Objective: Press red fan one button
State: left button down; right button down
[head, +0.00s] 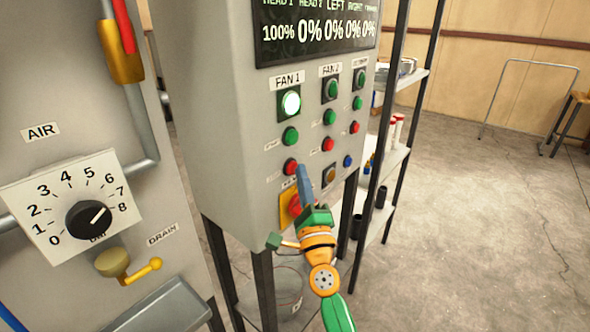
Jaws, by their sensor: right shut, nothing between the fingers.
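My right gripper (303,170) comes up from below, shut and empty. Its blue fingertips are just right of and slightly below the red button. I cannot tell whether they touch the panel. The gripper partly hides a yellow-and-red switch (288,207) below. My left gripper is not in view.
FAN 2 and a third column have their own red buttons (328,144) to the right, with a blue button (347,161) and an orange one (330,176) below. A display (315,30) tops the panel. An AIR dial (88,219) stands left, shelves (395,160) right.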

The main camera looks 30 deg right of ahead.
jog(key=shift+w+a, duration=0.1)
jog(key=shift+w, duration=0.1)
dwell(0.3)
jog(key=shift+s, duration=0.1)
jog(key=shift+s+d, duration=0.3)
jog(key=shift+s, duration=0.4)
jog(key=s, duration=0.1)
jog(key=s+d, duration=0.1)
jog(key=s, duration=0.1)
jog(key=s+d+p, duration=0.1)
jog(key=shift+s, duration=0.3)
dwell(0.7)
